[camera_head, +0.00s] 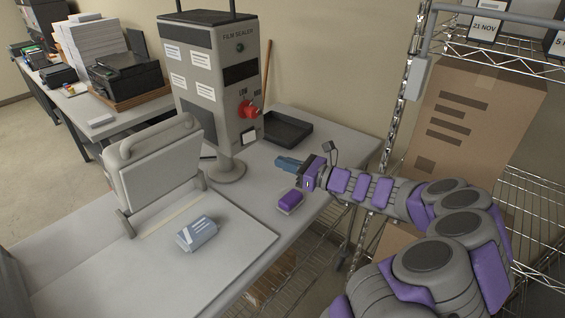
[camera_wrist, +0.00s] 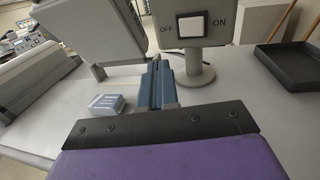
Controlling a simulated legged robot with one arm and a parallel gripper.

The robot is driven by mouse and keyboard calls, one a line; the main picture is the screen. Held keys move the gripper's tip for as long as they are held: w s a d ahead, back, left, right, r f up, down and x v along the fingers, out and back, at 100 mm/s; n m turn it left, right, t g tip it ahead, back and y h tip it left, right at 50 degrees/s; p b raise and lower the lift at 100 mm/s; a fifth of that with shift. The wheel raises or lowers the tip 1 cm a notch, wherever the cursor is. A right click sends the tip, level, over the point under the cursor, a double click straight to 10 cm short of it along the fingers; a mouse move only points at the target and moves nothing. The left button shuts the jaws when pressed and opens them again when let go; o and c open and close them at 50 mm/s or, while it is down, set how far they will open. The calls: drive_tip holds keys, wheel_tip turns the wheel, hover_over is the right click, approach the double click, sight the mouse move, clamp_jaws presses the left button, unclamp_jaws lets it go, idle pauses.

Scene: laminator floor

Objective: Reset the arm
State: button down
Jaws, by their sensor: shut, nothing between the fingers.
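My gripper (camera_head: 280,162) is at the end of my purple and grey arm, which reaches in from the right over the table's right side. In the wrist view its blue fingers (camera_wrist: 157,85) are together with nothing between them. They point toward the film sealer (camera_head: 214,80), a tall grey machine with a red knob (camera_head: 250,108). In the wrist view the sealer's OFF/ON switch (camera_wrist: 193,24) is above and beyond the fingertips, apart from them.
A blue and white packet (camera_head: 197,233) lies on the table (camera_head: 110,275). A purple block (camera_head: 290,201) lies below my gripper. A black tray (camera_head: 283,130) is behind it. A white hinged press (camera_head: 158,172) stands left. A wire shelf with a cardboard box (camera_head: 470,120) stands right, close to my arm.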

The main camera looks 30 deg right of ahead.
drive_tip(key=s+a+r+n+g+y+b, duration=0.1)
drive_tip(key=s+a+n+g, duration=0.35)
drive_tip(key=a, duration=0.45)
drive_tip(key=s+a+n+g+y, duration=0.1)
drive_tip(key=s+a+n+g, duration=0.25)
drive_tip(key=a+n, duration=0.4)
drive_tip(key=s+a+r+n+g+y+b, duration=0.1)
drive_tip(key=s+a+n+g, duration=0.25)
drive_tip(key=a, duration=0.75)
drive_tip(key=s+a+f+n+g+h, duration=0.2)
drive_tip(key=s+n, duration=0.2)
drive_tip(key=s, duration=0.2)
drive_tip(key=s+a+f+n+g+h, duration=0.2)
drive_tip(key=s+f+n, duration=0.1)
drive_tip(key=s, duration=0.3)
drive_tip(key=s+d+f+n+h+b, duration=0.1)
drive_tip(key=s+d+f+n+h, duration=0.1)
drive_tip(key=s, duration=0.5)
drive_tip(key=s+d+f+n+g+h+b, duration=0.1)
drive_tip(key=s+d+f+n+h, duration=0.2)
drive_tip(key=s+d+n+h, duration=0.2)
drive_tip(key=s+d+h, duration=0.1)
drive_tip(key=s+d, duration=0.2)
drive_tip(key=d, duration=0.1)
drive_tip(key=shift+h, duration=0.3)
drive_tip(key=shift+f+g, duration=0.1)
drive_tip(key=shift+g, duration=0.15)
